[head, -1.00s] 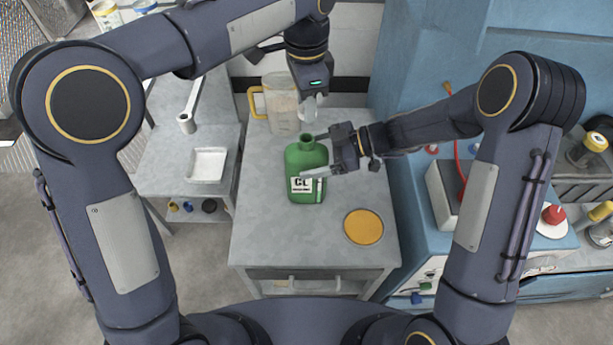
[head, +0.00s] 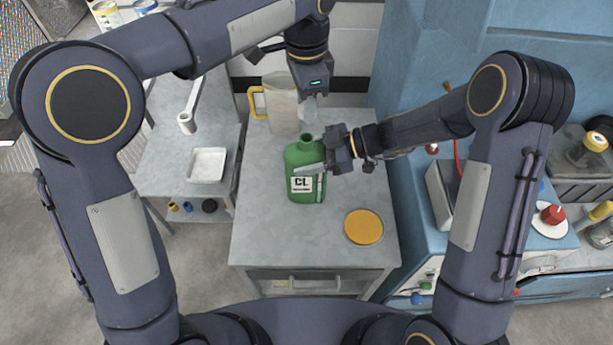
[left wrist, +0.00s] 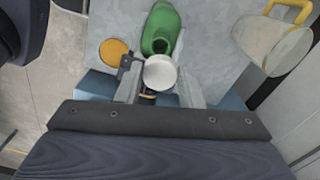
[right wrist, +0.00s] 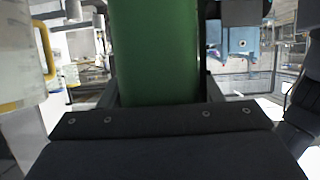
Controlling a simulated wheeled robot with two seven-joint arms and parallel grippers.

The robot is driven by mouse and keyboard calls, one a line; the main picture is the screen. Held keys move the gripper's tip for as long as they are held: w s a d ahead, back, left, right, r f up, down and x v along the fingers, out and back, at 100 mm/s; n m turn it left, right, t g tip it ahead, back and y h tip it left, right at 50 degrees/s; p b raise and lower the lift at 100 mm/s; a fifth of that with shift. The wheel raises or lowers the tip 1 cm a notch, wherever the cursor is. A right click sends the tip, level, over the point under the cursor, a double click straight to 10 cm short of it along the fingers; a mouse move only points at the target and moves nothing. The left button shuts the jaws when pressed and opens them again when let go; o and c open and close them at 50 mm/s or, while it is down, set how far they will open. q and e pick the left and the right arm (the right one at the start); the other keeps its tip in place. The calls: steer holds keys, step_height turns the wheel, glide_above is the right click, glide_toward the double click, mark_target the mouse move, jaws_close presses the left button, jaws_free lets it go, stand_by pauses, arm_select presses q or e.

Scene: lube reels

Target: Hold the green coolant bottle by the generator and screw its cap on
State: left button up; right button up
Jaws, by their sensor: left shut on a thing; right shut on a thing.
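The green coolant bottle (head: 303,183), labelled CL, stands upright on the grey cart top (head: 262,235) with its neck open. My right gripper (head: 322,164) comes from the right and is shut on the bottle's body; in the right wrist view the green body (right wrist: 155,50) fills the space between the fingers. My left gripper (head: 311,105) is above and slightly behind the bottle. It is shut on a pale, round cap (left wrist: 160,73), which is apart from the neck. In the left wrist view the bottle (left wrist: 160,25) lies just beyond the cap.
A clear jug with a yellow handle (head: 281,108) stands behind the bottle. An orange disc (head: 363,227) lies at the front right of the cart. A white tray (head: 207,165) is on the left bench. The blue generator (head: 425,60) stands at the right. The cart's front left is clear.

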arm_select(q)
steer(key=shift+f, duration=2.5)
steer(key=shift+f, duration=0.15)
steer(key=shift+f, duration=0.75)
steer(key=shift+f, duration=0.55)
